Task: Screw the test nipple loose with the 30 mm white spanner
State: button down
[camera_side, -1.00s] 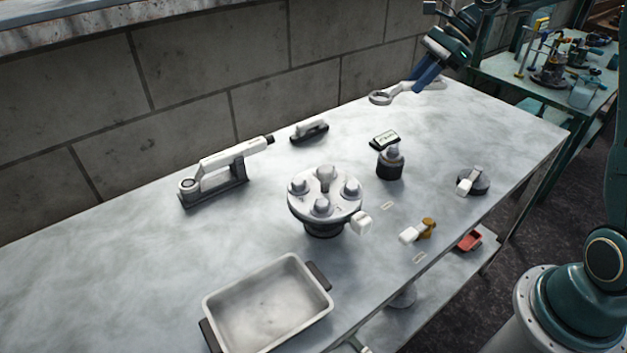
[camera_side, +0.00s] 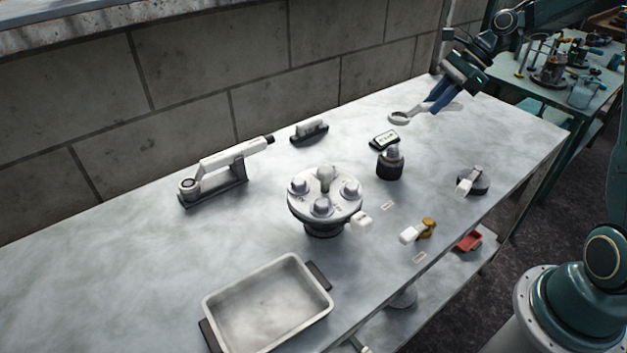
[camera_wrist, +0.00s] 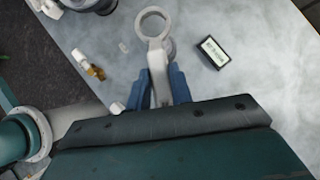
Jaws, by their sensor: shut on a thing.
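My gripper (camera_side: 437,100) is shut on the white spanner, its blue fingers on either side of the handle. The spanner (camera_side: 401,117) has a ring end that points left, held above the bench behind the small label card. In the wrist view my gripper (camera_wrist: 160,88) holds the spanner (camera_wrist: 157,52) with the ring pointing away from the fingers. A grey fitting on a dark round base, likely the test nipple (camera_side: 391,155), stands upright on the bench in front of the card. The ring is apart from it in the side view. In the wrist view the spanner partly hides it.
A round flange with several bolts (camera_side: 325,200) stands mid-bench. A tray (camera_side: 266,305) lies in front. A white tool on a stand (camera_side: 215,178) is at left. The label card (camera_side: 384,140), a brass fitting (camera_side: 427,228) and a dark round piece (camera_side: 472,182) lie around the fitting.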

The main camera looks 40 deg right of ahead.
jog(key=shift+f, duration=0.1)
jog(key=shift+f, duration=2.65)
jog(key=shift+f, duration=2.1)
dwell(0.8)
jog(key=shift+w, duration=0.1)
jog(key=shift+w+f+n+g+y, duration=0.1)
jog(key=shift+w+n+g+y, duration=0.2)
jog(key=shift+w+n+g, duration=0.65)
jog(key=shift+w+f+n+g+y, duration=0.1)
jog(key=shift+w+n+g+y, duration=0.35)
jog(key=shift+n, duration=0.9)
jog(key=shift+w, duration=0.15)
